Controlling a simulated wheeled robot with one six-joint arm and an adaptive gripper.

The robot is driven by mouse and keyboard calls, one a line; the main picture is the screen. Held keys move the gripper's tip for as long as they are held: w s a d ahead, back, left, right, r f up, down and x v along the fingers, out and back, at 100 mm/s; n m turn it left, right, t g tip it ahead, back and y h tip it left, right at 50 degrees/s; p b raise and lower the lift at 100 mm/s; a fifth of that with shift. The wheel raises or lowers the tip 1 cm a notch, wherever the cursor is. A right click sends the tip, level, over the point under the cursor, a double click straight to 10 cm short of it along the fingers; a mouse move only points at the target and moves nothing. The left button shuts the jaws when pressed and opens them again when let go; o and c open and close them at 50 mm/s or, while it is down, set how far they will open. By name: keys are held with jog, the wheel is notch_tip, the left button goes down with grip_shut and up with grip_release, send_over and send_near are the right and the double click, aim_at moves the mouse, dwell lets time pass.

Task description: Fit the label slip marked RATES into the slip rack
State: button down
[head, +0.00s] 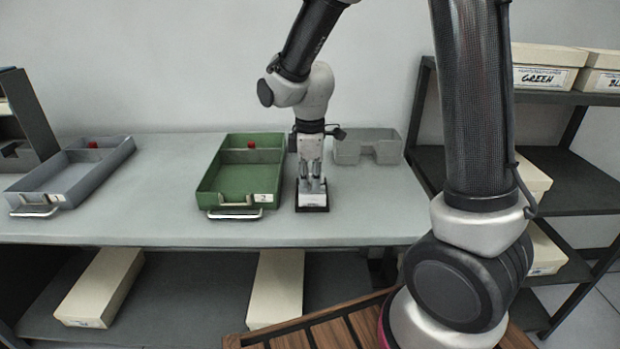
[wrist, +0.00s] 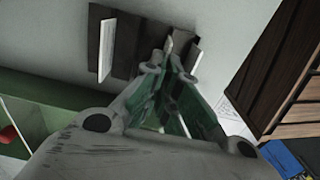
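The slip rack (head: 312,209) is a small dark block on the bench, right of the green tray. It also shows in the wrist view (wrist: 125,40), with pale slips seen nearly edge-on. One slip (wrist: 106,52) stands at its left side. Another pale slip (wrist: 168,45) shows at my fingertips, over the middle of the rack. My gripper (head: 312,187) points down at the rack, and its fingers (wrist: 169,72) are close together around this slip. A white slip face (head: 312,199) shows below the fingers in the head view. I cannot read RATES on any slip; the fingers hide part of the rack.
The green tray (head: 205,190) stands close to the left of my gripper. A grey holder (head: 368,147) is behind on the right. A grey tray (head: 88,180) is far left. Shelves with boxes (head: 545,78) stand at the right. The bench front right of the rack is clear.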

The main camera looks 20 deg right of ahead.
jog(key=shift+f, duration=0.1)
jog(key=c, duration=1.6)
grip_release()
jog(key=shift+o, duration=0.2)
notch_tip(320, 180, up, 12)
